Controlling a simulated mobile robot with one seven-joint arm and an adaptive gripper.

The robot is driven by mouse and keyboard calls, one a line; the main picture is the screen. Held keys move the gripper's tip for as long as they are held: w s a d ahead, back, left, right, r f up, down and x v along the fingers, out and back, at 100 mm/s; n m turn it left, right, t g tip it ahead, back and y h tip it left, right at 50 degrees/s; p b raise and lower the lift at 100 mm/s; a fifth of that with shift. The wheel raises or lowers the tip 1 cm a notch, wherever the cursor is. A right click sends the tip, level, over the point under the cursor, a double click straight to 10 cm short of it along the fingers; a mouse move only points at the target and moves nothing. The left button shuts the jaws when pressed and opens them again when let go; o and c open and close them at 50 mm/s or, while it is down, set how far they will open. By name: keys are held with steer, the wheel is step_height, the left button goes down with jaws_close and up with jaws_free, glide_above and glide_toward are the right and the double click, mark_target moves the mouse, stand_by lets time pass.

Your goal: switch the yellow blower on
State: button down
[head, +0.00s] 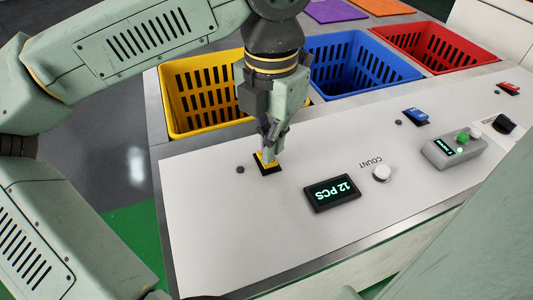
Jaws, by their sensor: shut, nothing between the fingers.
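The yellow blower's switch (266,168) is a small yellow rocker in a black frame on the white panel, in front of the yellow crate (176,124). My gripper (268,152) points down with its fingers shut and empty, right at the yellow switch. Its fingertips cover part of the rocker. They look to be touching it or just above it; I cannot tell which. Which way the rocker is tipped is hidden. The blower itself is not recognisable in this view.
A blue switch (416,117) and a red switch (508,88) sit farther right on the white panel (215,215). A counter display (332,193) reading "12 PCS", a white knob (381,173) and a grey box with a green button (452,148) stand right of my gripper. Blue and red crates stand behind.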

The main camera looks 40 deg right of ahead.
steer(key=shift+f+b, duration=1)
steer(key=shift+f, duration=0.2)
stand_by(0.3)
steer(key=shift+r, duration=0.2)
steer(key=shift+r+p, duration=2.55)
steer(key=shift+r, duration=0.85)
